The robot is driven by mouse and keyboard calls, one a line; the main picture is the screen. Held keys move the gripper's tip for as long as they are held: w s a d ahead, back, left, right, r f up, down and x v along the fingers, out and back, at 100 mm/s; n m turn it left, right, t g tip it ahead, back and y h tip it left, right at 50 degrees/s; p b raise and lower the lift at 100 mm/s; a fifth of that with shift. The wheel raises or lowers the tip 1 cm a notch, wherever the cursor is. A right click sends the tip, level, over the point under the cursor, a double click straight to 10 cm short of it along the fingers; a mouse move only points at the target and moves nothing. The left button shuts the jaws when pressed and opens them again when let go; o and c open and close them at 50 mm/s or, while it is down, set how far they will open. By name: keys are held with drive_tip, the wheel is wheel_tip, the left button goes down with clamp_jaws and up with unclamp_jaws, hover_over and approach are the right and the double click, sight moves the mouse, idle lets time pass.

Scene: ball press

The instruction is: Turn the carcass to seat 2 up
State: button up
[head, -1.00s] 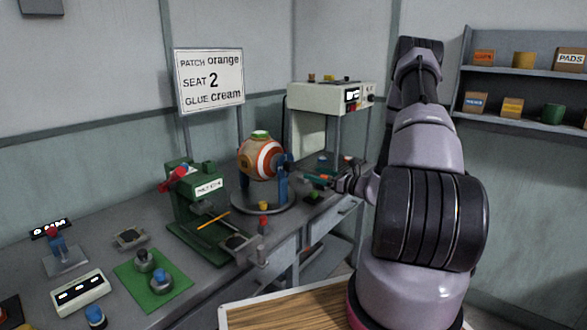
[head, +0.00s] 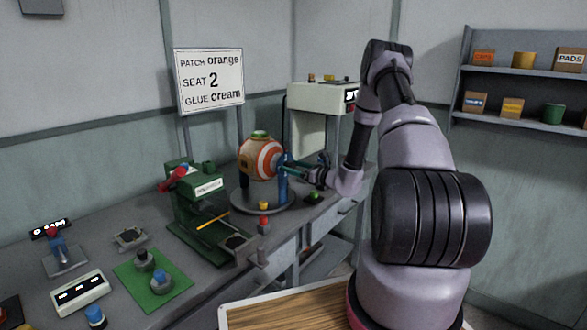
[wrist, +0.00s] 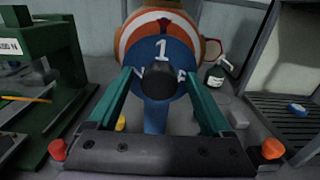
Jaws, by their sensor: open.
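The carcass (head: 261,160) is an orange and white striped ball with a green patch on top, held in a stand on a round base. In the wrist view its orange and white shell (wrist: 160,22) is behind a blue disc (wrist: 165,50) marked 1 at the top. My gripper (head: 291,163) is at the right side of the stand. In the wrist view my gripper (wrist: 160,80) is open, its two green fingers on either side of a dark round knob (wrist: 158,84) in front of the disc. I cannot tell whether the fingers touch it.
A sign (head: 210,82) reads patch orange, seat 2, glue cream. A green press (head: 197,205) stands left of the carcass. A cream machine (head: 315,97) stands behind on the right.

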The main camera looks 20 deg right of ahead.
clamp_jaws()
drive_tip(key=shift+m, duration=0.5)
drive_tip(key=shift+d+m, duration=0.1)
drive_tip(key=shift+m, duration=1.7)
drive_tip(key=shift+f+m, duration=0.1)
drive_tip(key=shift+m, duration=2.1)
drive_tip(key=shift+d+f+m, duration=0.1)
drive_tip(key=shift+m, duration=2)
drive_tip(key=shift+f+m, duration=0.1)
drive_tip(key=shift+m, duration=2.2)
